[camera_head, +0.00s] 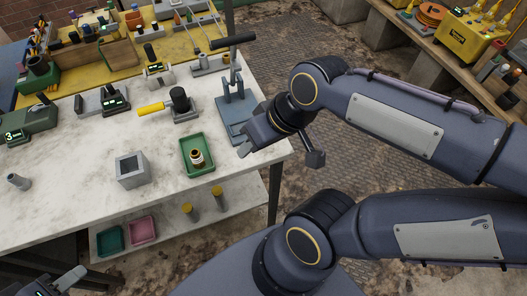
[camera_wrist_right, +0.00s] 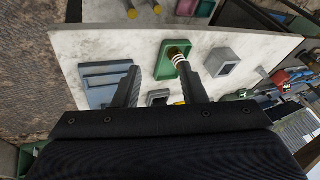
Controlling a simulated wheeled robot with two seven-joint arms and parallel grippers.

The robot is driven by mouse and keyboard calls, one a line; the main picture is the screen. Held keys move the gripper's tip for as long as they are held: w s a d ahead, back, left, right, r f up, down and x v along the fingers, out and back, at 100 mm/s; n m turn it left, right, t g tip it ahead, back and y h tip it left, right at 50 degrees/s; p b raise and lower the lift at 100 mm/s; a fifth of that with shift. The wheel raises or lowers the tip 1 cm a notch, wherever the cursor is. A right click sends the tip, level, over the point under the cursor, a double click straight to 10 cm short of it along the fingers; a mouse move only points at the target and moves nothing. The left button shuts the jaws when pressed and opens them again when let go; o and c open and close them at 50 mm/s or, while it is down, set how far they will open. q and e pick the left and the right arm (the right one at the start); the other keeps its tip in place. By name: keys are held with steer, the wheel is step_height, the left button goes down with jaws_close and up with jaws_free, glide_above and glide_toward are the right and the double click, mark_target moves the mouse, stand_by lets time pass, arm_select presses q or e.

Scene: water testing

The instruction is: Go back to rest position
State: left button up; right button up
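My right gripper (camera_wrist_right: 160,88) is open, with its two fingers wide apart and nothing between them in the right wrist view. In the head view it (camera_head: 280,155) hangs over the right end of the white table, beside the blue-grey lever press (camera_head: 234,104). The gap between it and the press is hard to judge. My left gripper (camera_head: 60,283) is at the bottom left corner, in front of the table and mostly cut off. A brass fitting with a white band (camera_head: 197,158) stands in the green tray (camera_head: 185,142), apart from both grippers.
The white table (camera_head: 75,180) holds a grey square block (camera_head: 131,169), a small grey cylinder (camera_head: 18,181) and a yellow-handled tool (camera_head: 152,108). A lower shelf (camera_head: 170,225) bears pink and green trays and two posts. Open floor (camera_head: 330,170) lies right of the table.

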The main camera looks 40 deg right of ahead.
steer(key=shift+s+f+m+t, duration=0.3)
steer(key=shift+s+m+t, duration=0.1)
steer(key=shift+s, duration=0.25)
steer(key=shift+s+f+m+t, duration=0.3)
steer(key=shift+s+m, duration=0.1)
steer(key=shift+s, duration=0.2)
steer(key=shift+r, duration=0.1)
